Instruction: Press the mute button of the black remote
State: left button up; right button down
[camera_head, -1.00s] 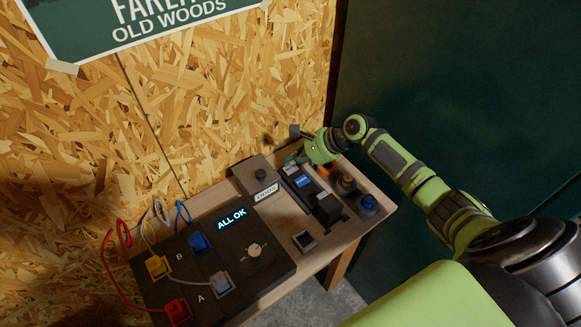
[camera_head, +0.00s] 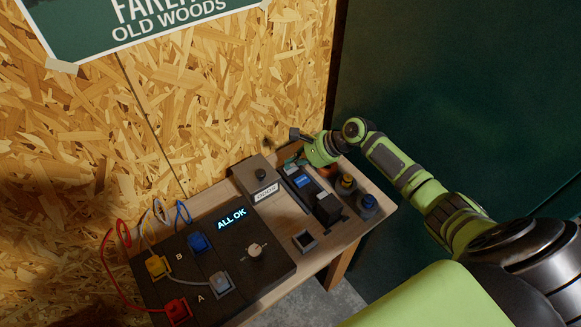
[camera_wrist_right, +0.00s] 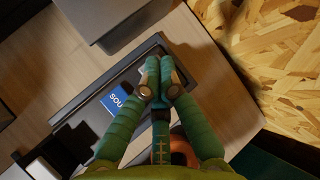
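A long black flat tray or device (camera_wrist_right: 98,92) lies on the bench with a blue label (camera_wrist_right: 121,102) reading "SOU…"; the rest of the word is hidden. In the head view the blue label (camera_head: 303,181) shows near its far end. I cannot tell for sure whether this is the black remote, and no mute button can be made out. My right gripper (camera_wrist_right: 160,78) has its green fingertips together over this black thing, with nothing seen between them. In the head view its fingers are small and partly hidden near the bench's back edge. My left gripper is not in view.
A black block (camera_head: 327,208) stands at the near end of the black thing. A dark box (camera_head: 257,174) with a round knob stands left, beside the "ALL OK" panel (camera_head: 232,218). The chipboard wall is behind.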

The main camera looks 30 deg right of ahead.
aim_at(293, 169)
jog(key=shift+f, duration=0.35)
jog(key=shift+r, duration=0.1)
dwell(0.4)
jog(key=shift+r+p, duration=0.8)
jog(key=shift+p, duration=0.2)
notch_tip(293, 169, up, 5)
jog(key=p, duration=0.5)
jog(key=shift+r+p, duration=0.1)
jog(key=shift+p, duration=0.25)
